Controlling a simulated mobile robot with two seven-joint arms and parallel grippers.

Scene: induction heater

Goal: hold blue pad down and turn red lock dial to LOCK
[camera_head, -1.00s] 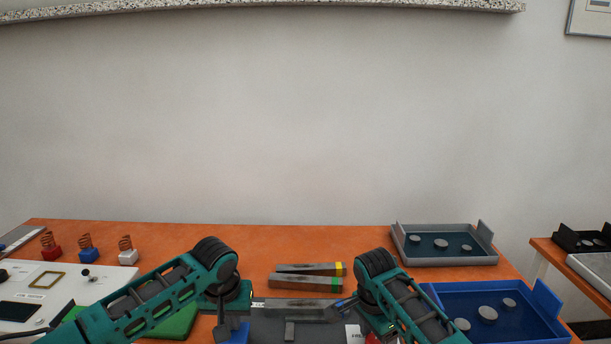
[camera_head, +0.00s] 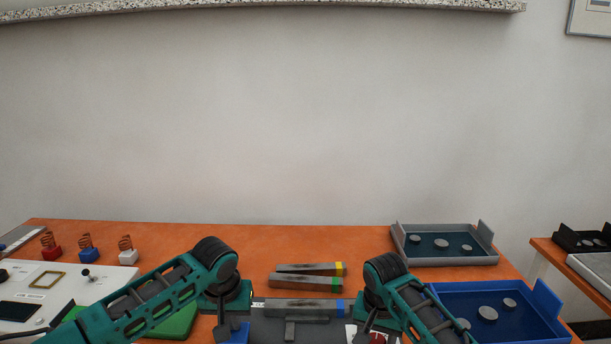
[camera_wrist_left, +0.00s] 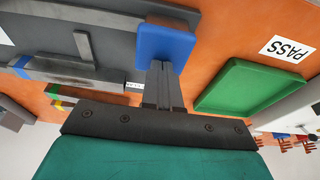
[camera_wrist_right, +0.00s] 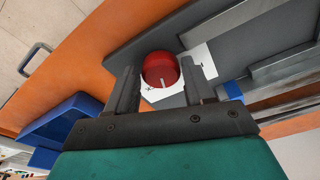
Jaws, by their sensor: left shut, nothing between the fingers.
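The blue pad (camera_head: 238,334) is at the left end of a dark grey fixture. My left gripper (camera_head: 222,333) is shut with its fingertips at the pad. In the left wrist view the fingertips (camera_wrist_left: 163,66) meet the edge of the blue pad (camera_wrist_left: 165,42); I cannot tell how far it is pressed. The red lock dial (camera_wrist_right: 160,68) sits on a white label at the fixture's other end. My right gripper (camera_wrist_right: 160,78) is open, with the dial showing between its two fingers and no clear grip on it. A pale pointer line shows on the dial; the label's words are unreadable.
Metal bars (camera_head: 310,284) with yellow and green ends lie behind the fixture. A green tray (camera_head: 180,324) and white panel (camera_head: 75,283) stand left, a blue tray (camera_head: 440,290) and grey tray (camera_head: 487,260) right. The orange table is clear at the back middle.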

